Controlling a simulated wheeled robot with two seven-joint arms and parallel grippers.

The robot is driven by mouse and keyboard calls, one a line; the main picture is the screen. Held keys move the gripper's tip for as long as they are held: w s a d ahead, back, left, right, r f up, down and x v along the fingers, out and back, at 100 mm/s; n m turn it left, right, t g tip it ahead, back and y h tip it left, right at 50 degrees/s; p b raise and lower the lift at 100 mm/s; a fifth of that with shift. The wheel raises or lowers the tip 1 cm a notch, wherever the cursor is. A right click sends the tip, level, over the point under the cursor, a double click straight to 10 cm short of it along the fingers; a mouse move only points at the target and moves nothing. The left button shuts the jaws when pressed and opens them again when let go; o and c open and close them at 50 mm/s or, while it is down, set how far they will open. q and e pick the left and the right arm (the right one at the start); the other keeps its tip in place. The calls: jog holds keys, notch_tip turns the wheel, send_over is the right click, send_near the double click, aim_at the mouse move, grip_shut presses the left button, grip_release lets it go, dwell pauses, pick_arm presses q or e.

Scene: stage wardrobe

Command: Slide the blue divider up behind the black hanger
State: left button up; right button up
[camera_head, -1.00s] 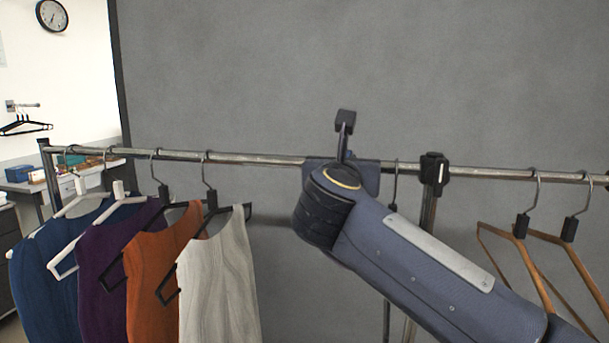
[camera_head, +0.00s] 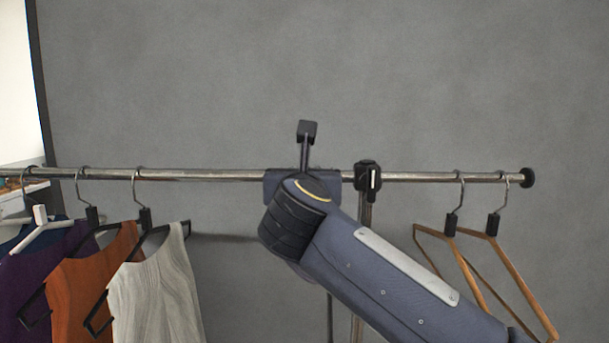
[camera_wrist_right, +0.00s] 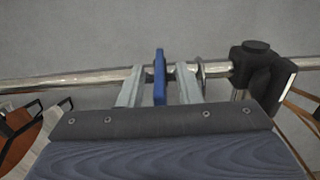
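The blue divider (camera_wrist_right: 159,77) stands upright across the rail in the right wrist view. My right gripper (camera_wrist_right: 160,85) has one finger on each side of it, with a visible gap on both sides. In the head view my right arm (camera_head: 375,280) comes in from the right and hides its fingers and the divider. Two black hangers hang at the left: one (camera_head: 146,219) holds a white top (camera_head: 155,285), the other (camera_head: 93,218) an orange top (camera_head: 90,290). A metal hook (camera_wrist_right: 202,66) sits on the rail just right of my right finger. My left gripper is out of view.
The metal rail (camera_head: 225,175) crosses the view. A black clamp (camera_head: 368,177) stands right of my wrist, close to the gripper in the wrist view. Brown hangers (camera_head: 480,262) hang farther right. The rail between the white top and my wrist is bare.

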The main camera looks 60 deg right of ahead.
jog(key=b+v, duration=0.1)
jog(key=v, duration=0.7)
jog(key=shift+d, duration=0.1)
dwell(0.5)
